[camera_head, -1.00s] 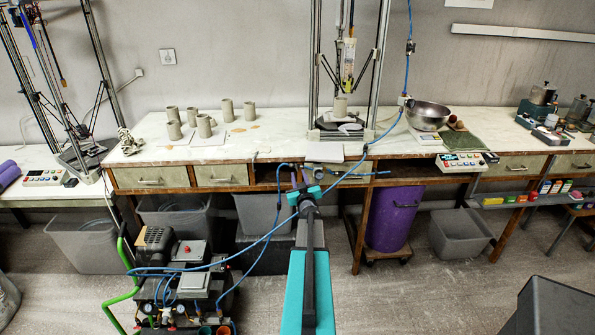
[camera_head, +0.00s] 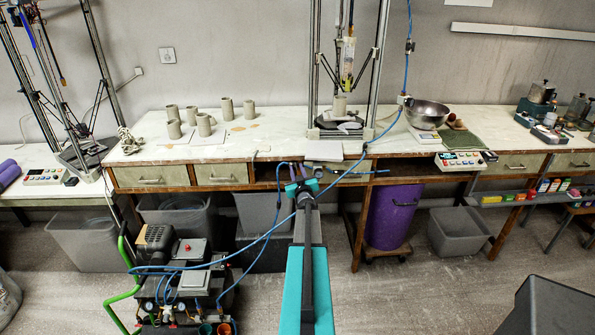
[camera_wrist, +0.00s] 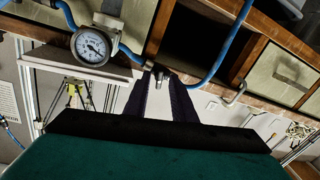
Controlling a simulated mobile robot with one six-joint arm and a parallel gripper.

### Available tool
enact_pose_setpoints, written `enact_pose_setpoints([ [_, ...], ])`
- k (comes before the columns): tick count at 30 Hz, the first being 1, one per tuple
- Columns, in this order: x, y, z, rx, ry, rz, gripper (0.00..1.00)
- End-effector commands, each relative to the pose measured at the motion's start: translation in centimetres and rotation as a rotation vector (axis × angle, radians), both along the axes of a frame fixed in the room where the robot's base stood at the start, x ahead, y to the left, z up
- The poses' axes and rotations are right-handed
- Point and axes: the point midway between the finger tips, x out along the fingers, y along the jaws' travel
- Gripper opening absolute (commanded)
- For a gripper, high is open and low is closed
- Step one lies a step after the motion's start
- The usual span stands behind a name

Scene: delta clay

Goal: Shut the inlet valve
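My gripper (camera_head: 303,183) reaches to the front edge of the bench under the printer; its dark fingers (camera_wrist: 160,92) stand apart in the wrist view. A small metal fitting (camera_wrist: 158,73) on the blue air line shows at the gap between the fingertips. It looks like the inlet valve, but its handle and setting are too small to make out. I cannot tell whether the fingers touch it. A round pressure gauge (camera_wrist: 91,46) sits beside it in the wrist view. In the head view the gripper partly covers the fitting.
Blue hose (camera_wrist: 212,70) loops close to the fingers. The bench edge and drawers (camera_head: 220,173) are just behind and left. A purple bin (camera_head: 393,217) stands under the bench at right. A compressor unit (camera_head: 185,275) with hoses stands on the floor at left.

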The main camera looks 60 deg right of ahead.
Motion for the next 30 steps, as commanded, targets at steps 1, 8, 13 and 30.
enact_pose_setpoints([
  [1, 0.02, 0.01, 0.01, 0.0, 0.0, 0.0, 0.14],
  [8, 0.07, 0.06, -0.01, 0.0, 0.0, 0.001, 0.0],
  [13, 0.1, 0.12, -0.14, 0.009, -0.013, -0.003, 0.0],
  [30, 0.4, 0.33, -0.35, 0.152, -0.196, -0.062, 0.0],
])
